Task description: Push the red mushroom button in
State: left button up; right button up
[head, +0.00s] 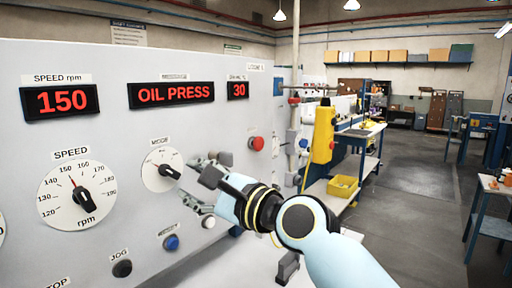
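The red mushroom button (256,143) sticks out from the right part of the light grey control panel (110,130), below the small "30" display. My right gripper (194,181) is in front of the panel, just right of the mode dial (160,170). It is to the left of the red button and lower than it in the picture, apart from it. Its two fingers are spread, one above the other, with nothing seen between them. Whether the fingertips touch the panel cannot be told. My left gripper is not in view.
A speed dial (76,195), a black jog button (122,268) and a blue button (171,242) sit on the panel. A yellow pendant box (322,134) hangs right of the panel. Workbenches stand behind it; the floor (415,205) at right is open.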

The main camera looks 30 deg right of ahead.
aim_at(258, 144)
jog(key=i+l, duration=0.15)
jog(key=l, duration=0.3)
jog(key=i+l, duration=0.1)
jog(key=l, duration=0.3)
jog(key=i+l, duration=0.15)
jog(key=l, duration=0.3)
